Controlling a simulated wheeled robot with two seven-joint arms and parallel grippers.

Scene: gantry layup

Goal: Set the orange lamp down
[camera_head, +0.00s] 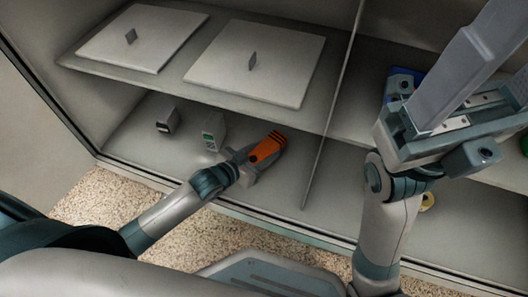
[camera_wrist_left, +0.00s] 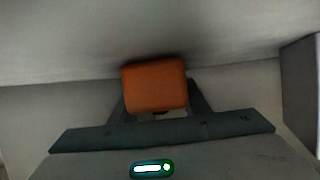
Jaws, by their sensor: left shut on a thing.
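The orange lamp (camera_head: 266,149) is at the end of my left arm, inside the lower compartment of the shelf unit. My left gripper (camera_head: 246,168) is shut on it. In the left wrist view the orange lamp (camera_wrist_left: 155,87) sits between the two dark fingers, close to a pale grey surface. I cannot tell whether it touches the shelf floor. My right arm's end (camera_head: 425,140) is at the right, in front of the shelf; its fingers are not clear. A long grey bar (camera_head: 465,65) rises over it.
Two pale panels (camera_head: 140,38) (camera_head: 255,62) lie on the shelf above. A thin upright divider (camera_head: 335,110) is to the right. A blue object (camera_head: 391,82) is partly hidden.

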